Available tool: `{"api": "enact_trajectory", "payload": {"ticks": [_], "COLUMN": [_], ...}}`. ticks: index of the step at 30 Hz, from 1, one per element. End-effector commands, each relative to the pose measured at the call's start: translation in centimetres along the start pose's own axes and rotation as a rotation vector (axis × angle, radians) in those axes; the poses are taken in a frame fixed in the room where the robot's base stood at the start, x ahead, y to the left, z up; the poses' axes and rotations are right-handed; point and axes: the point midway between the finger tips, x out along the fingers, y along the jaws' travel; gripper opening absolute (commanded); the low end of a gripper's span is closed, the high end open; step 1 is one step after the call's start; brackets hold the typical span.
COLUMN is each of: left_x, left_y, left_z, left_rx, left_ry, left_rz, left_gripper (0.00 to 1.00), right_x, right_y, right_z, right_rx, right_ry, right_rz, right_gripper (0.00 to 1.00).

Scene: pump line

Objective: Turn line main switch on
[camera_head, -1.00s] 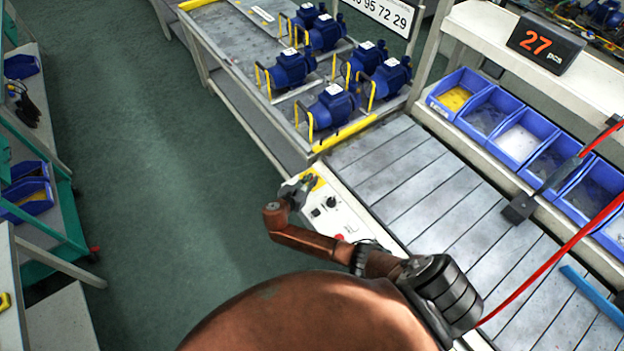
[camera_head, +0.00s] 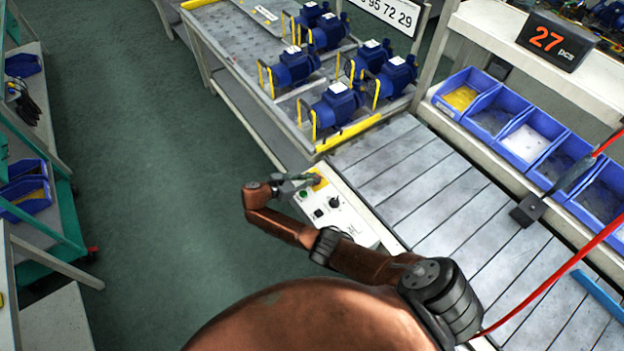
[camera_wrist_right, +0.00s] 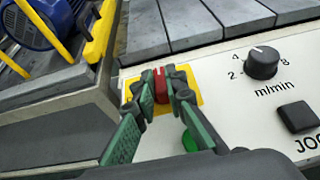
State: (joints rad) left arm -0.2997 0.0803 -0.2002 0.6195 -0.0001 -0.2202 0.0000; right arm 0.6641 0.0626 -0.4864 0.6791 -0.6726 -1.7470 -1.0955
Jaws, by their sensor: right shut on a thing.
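The line main switch is a red knob (camera_wrist_right: 161,86) on a yellow plate (camera_wrist_right: 187,90) at the end of the white control panel (camera_wrist_right: 226,79). In the head view the yellow plate (camera_head: 319,184) shows at the panel's upper end. My right gripper (camera_wrist_right: 161,90) has its two green-and-grey fingers on either side of the red knob and is shut on it. The knob's handle stands roughly upright in the wrist view. In the head view my right gripper (camera_head: 312,180) reaches the plate from the left. My left gripper is not in view.
A black speed knob (camera_wrist_right: 262,62), a black jog button (camera_wrist_right: 298,116) and a green button (camera_wrist_right: 190,140) sit close by. Blue pumps (camera_head: 336,104) with yellow handles stand on a table beyond. The slatted conveyor (camera_head: 440,190) lies right of the panel. Open green floor is left.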

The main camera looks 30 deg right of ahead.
Motion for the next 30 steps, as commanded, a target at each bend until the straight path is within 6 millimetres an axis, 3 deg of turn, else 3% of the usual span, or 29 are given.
{"api": "enact_trajectory", "payload": {"ticks": [7, 8, 15, 24, 30], "left_x": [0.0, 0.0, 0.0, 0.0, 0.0], "left_y": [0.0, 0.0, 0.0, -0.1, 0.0], "left_z": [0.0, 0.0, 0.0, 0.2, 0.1], "left_rx": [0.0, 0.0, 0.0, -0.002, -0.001], "left_ry": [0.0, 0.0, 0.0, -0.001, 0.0], "left_rz": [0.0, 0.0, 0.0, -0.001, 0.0], "left_gripper": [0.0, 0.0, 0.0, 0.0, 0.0], "right_x": [0.1, 0.1, 0.1, -0.1, -2.6], "right_y": [0.1, 0.1, 0.0, 0.0, 0.1], "right_z": [0.3, 0.3, 0.1, 0.1, 0.0], "right_rx": [0.003, 0.003, 0.001, 0.001, 0.0], "right_ry": [-0.004, -0.004, -0.002, -0.001, 0.001], "right_rz": [0.0, 0.0, 0.001, 0.001, 0.004], "right_gripper": [0.0, 0.13, 0.29, 0.29, 0.29]}}
